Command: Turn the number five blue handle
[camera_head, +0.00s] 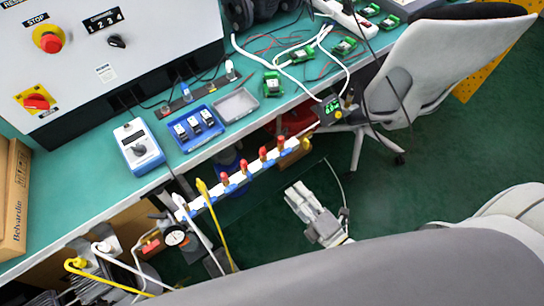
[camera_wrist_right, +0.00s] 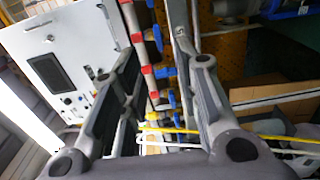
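A pipe manifold (camera_head: 253,166) runs along the bench's front edge in the head view, with several red-topped fittings on it. Small blue parts show along it, but their handle shape and any numbers are not readable there. In the right wrist view, blue handles (camera_wrist_right: 158,38) stick out beside the red-banded pipe (camera_wrist_right: 147,70), between my fingers. I cannot tell which is number five. My right gripper (camera_head: 296,191) is open and empty, below and right of the manifold in the head view; its spread fingers also show in the wrist view (camera_wrist_right: 157,55). My left gripper is not in view.
The green bench (camera_head: 90,190) carries a control cabinet (camera_head: 110,50), a blue-and-white meter (camera_head: 138,146), a blue tray (camera_head: 178,145) and cables. A yellow hose (camera_head: 215,215) and a gauge (camera_head: 176,238) are at the manifold's left end. An office chair (camera_head: 430,60) stands at right.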

